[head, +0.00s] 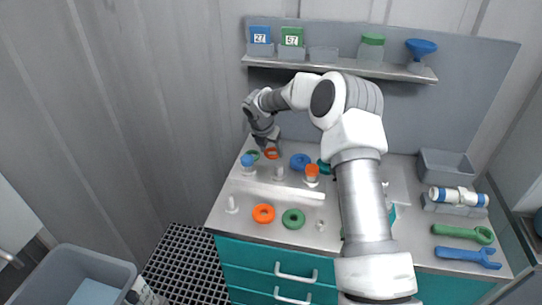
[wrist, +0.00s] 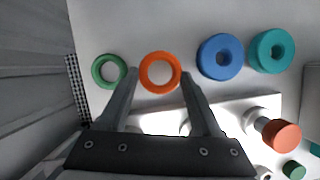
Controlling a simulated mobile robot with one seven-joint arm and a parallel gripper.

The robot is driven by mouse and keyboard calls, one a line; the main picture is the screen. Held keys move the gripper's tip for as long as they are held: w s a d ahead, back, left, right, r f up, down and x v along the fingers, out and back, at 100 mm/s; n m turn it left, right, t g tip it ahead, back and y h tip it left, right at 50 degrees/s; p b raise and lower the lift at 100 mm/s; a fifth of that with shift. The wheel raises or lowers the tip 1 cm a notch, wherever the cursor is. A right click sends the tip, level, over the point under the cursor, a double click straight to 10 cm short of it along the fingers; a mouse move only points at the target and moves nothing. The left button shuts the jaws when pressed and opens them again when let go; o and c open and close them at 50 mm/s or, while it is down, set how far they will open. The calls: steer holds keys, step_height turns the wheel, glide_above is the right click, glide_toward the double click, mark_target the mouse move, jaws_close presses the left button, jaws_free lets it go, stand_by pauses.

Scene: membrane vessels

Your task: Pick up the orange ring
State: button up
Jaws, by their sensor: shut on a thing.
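A thin orange ring (wrist: 146,72) lies between my fingertips in the wrist view, with a finger against each side of it. My gripper (wrist: 160,77) is shut on this ring. In the head view my gripper (head: 270,146) reaches down at the back left of the bench, and the orange ring (head: 272,154) shows just under it. I cannot tell whether the ring is clear of the bench top. A second, thicker orange ring (head: 263,206) lies at the front of the bench, away from my gripper.
Close by lie a thin green ring (wrist: 97,71), a blue ring (wrist: 207,59) and a teal ring (wrist: 257,52). A white bar (head: 290,190), pegs and an orange-topped vessel (head: 312,171) stand nearer the front. A thick green ring (head: 293,227) lies at the front. A shelf (head: 340,67) runs above the back.

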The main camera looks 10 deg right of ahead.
steer(key=s+d+r, duration=0.3)
steer(key=d+r, duration=0.4)
steer(key=d, duration=0.4)
steer(key=shift+s+r+p, duration=0.25)
steer(key=shift+r+p, duration=0.1)
